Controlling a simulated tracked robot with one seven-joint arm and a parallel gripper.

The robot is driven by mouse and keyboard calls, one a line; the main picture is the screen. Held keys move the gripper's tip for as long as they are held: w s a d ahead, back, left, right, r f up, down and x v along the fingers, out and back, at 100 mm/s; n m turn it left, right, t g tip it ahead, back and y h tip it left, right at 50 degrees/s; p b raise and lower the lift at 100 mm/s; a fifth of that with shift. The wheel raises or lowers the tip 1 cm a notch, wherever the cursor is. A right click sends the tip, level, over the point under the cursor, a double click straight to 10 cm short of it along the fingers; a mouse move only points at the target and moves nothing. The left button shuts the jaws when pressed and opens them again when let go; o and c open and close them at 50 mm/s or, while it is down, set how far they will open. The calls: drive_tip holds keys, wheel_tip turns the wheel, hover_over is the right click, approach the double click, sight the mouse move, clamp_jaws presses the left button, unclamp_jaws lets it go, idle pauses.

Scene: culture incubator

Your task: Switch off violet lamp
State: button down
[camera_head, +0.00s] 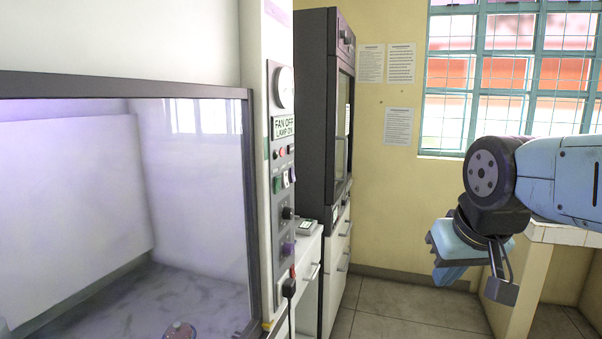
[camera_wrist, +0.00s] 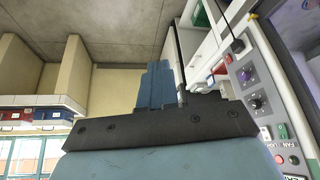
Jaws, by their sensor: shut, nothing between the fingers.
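The culture cabinet (camera_head: 125,82) on the left has a violet-tinted glow behind its glass.
A dark fume cupboard (camera_head: 316,110) and a white drawer bench (camera_head: 307,262) stand beyond the panel. A pale counter (camera_head: 560,236) is under the window at right. Open floor (camera_head: 400,310) lies between panel and gripper. Plugs and cords hang low on the panel.

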sight(293, 174)
drive_tip(key=w+a+r+m+y, duration=0.1)
drive_tip(key=w+a+r, duration=0.4)
drive_tip(key=w, duration=0.4)
drive_tip(key=w+a+r+m+y, duration=0.1)
drive_tip(key=w+a+r, duration=0.4)
drive_tip(key=w, duration=0.4)
drive_tip(key=w+a+r+y, duration=0.1)
drive_tip(key=w+a+r, duration=0.4)
drive_tip(key=w, duration=0.4)
drive_tip(key=shift+r+m+y, duration=0.3)
drive_tip(key=shift+r+m, duration=0.1)
drive_tip(key=shift+r, duration=0.3)
drive_tip(key=shift+w+f, duration=0.1)
drive_tip(key=shift+f, duration=0.05)
drive_tip(key=w+a+f, duration=0.6)
drive_tip(key=f, duration=0.2)
drive_tip(key=shift+a+f, duration=0.25)
drive_tip(key=shift+a, duration=0.1)
drive_tip(key=shift+w, duration=0.1)
